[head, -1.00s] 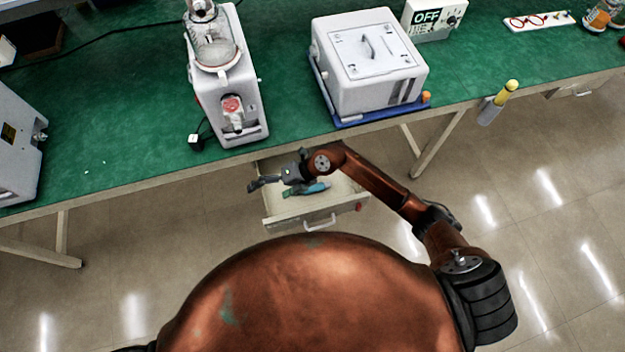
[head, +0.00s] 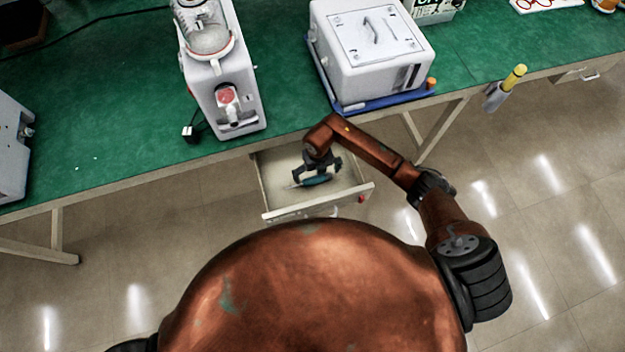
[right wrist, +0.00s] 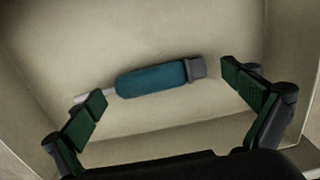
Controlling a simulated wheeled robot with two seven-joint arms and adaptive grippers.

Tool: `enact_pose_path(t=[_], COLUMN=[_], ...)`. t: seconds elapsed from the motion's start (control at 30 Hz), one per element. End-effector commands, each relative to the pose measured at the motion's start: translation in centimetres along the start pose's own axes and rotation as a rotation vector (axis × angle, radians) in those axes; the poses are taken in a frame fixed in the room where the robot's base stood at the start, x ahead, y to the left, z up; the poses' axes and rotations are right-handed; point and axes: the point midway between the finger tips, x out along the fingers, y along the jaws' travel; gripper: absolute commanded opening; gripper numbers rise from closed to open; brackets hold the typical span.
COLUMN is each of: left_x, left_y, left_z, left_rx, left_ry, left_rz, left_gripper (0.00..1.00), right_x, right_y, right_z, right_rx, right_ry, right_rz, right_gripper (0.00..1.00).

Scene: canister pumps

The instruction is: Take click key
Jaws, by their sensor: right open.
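The click key, a tool with a blue-teal handle (right wrist: 150,80), a grey end and a thin pale shaft, lies on the floor of the open drawer (head: 268,189). In the head view the key (head: 318,180) is partly covered by my right gripper (head: 314,178). My right gripper also shows in the right wrist view (right wrist: 165,92), open, with its green-padded fingers spread to either side of the key's length. It points down into the drawer and holds nothing. My left gripper is not in view.
The drawer hangs open under the green bench (head: 110,140). A white pump (head: 220,75) and a white box on a blue tray (head: 370,50) stand on the bench above it. A yellow-topped holder (head: 505,88) is at the bench edge.

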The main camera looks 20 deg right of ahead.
Motion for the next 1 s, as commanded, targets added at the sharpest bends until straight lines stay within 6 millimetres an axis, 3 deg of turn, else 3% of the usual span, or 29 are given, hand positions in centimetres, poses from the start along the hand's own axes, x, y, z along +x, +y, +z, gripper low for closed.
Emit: enact_pose_path(t=[0.1, 0.33, 0.9, 1.0], left_x=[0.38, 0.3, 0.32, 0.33], left_y=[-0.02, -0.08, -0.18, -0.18], left_z=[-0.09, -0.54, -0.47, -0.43], left_rx=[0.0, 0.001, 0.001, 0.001], left_ry=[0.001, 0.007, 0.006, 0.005], left_rz=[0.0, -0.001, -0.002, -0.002], left_gripper=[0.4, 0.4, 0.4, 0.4], right_x=[1.43, 1.43, 1.57, 1.63], right_y=[0.13, 0.17, 0.14, 0.14], right_z=[-0.02, 0.07, 0.0, -0.03], right_rx=[-0.001, -0.004, -0.004, -0.004], right_ry=[0.002, -0.001, 0.001, 0.002], right_rz=[0.001, 0.001, -0.001, -0.002], right_gripper=[1.0, 0.99, 0.6, 0.6])
